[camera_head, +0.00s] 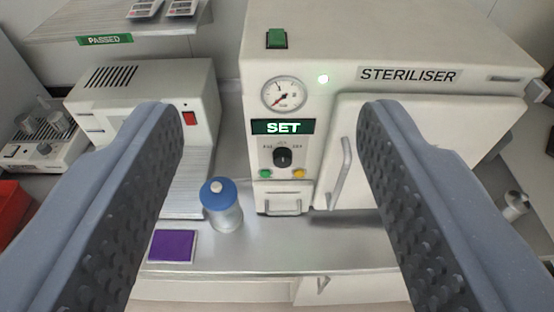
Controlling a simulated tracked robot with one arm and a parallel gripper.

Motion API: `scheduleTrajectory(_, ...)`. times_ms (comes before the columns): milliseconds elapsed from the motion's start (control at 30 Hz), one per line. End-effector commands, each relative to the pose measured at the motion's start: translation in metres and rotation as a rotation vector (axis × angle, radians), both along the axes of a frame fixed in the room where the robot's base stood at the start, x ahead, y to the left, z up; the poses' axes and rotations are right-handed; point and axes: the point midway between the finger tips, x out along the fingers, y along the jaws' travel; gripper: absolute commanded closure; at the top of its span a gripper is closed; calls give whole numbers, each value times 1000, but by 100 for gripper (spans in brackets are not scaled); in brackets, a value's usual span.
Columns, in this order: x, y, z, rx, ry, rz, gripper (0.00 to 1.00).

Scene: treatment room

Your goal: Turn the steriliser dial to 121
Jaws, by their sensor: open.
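The white steriliser (400,130) stands on the counter ahead, its name on the upper front. Its black dial (282,157) sits on the left part of the front, below a green display (283,127) reading SET. Small marks ring the dial, too small to read for certain. Its pointer seems to point about upward. A green button (265,173) and a yellow button (299,173) sit below it. My gripper (270,115) is open, with its two padded fingers at left and right of the picture. The dial shows between them, and neither finger touches it.
A blue-capped bottle (222,207) and a purple pad (172,246) are on the counter, left of the steriliser. A white device with a red switch (190,118) stands at left. The steriliser door handle (341,172) is right of the dial. A gauge (284,94) is above.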

Motion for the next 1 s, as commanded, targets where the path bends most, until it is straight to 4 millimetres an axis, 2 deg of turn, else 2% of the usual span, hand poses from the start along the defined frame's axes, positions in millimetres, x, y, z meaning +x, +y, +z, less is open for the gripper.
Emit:
scheduleTrajectory(33, 14, -11, -24, 0, 2, 1, 48)
scheduleTrajectory(67, 22, -14, -37, 2, -4, 2, 48)
scheduleTrajectory(200, 58, -17, -103, -1, -44, 1, 48)
scheduleTrajectory(300, 76, -18, -150, -1, -79, 0, 48)
scheduleTrajectory(433, 89, -18, -213, 1, -115, 0, 48)
scheduleTrajectory(533, 91, -18, -251, 1, -146, 1, 48)
scheduleTrajectory(633, 90, -18, -279, 2, -173, -1, 48)
scheduleTrajectory(733, 88, -18, -298, 3, -188, -2, 48)
scheduleTrajectory(867, 87, -18, -307, 1, -204, -3, 48)
scheduleTrajectory(1000, 90, -18, -307, 0, -204, -3, 48)
